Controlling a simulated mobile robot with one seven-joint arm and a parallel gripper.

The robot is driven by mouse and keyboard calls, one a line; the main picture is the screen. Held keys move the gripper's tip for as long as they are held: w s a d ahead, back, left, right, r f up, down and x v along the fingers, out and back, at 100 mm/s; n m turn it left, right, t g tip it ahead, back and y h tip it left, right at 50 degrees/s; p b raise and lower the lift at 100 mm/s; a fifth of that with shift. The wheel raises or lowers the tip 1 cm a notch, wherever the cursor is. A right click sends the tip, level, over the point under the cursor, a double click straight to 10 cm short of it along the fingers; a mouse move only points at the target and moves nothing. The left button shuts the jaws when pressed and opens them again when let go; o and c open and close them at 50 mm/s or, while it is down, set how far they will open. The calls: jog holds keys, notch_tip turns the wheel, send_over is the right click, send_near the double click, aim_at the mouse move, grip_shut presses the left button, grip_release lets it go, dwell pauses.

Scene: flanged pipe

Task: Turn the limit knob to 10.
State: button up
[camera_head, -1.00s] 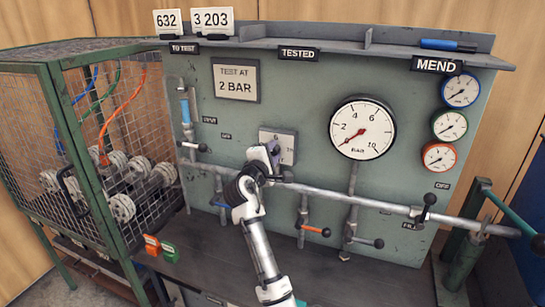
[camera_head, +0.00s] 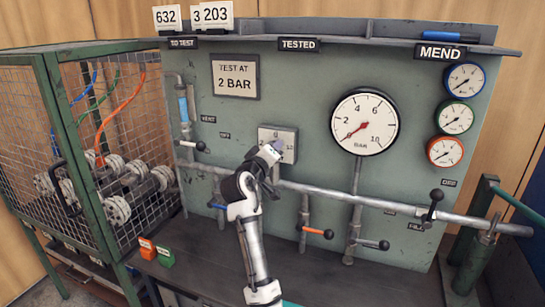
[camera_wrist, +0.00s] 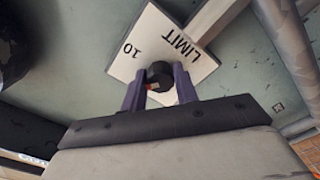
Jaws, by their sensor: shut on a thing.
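The limit plate (camera_head: 264,133) is a pale square on the green panel, under the 2 BAR sign. In the wrist view the plate (camera_wrist: 150,27) shows the words LIMIT and 10. The dark round limit knob (camera_wrist: 158,73) stands in front of it, with a small red mark on its near side. My gripper (camera_wrist: 159,88) has its purple fingers on either side of the knob, shut on it. In the head view my gripper (camera_head: 274,151) covers most of the knob. I cannot tell which number the knob points to.
A long grey pipe (camera_head: 340,195) runs across the panel just below the plate. Lever handles (camera_head: 318,232) hang beneath it. A large BAR gauge (camera_head: 364,122) is to the right. A wire cage (camera_head: 105,150) stands at the left. The bench top (camera_head: 210,255) has clear room.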

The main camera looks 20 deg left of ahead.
jog(key=shift+a+f+m+b, duration=0.1)
jog(key=shift+m+b, duration=1.25)
jog(key=shift+m, duration=1.15)
jog(key=shift+f+m+b, duration=0.1)
jog(key=shift+m+b, duration=1.2)
jog(key=shift+m, duration=1.2)
jog(key=shift+r, duration=0.1)
jog(key=o, duration=1)
jog(key=shift+c, duration=0.2)
jog(key=s+b, duration=0.1)
jog(key=s, duration=1.3)
jog(key=shift+a+b, duration=0.25)
jog(key=shift+b, duration=0.15)
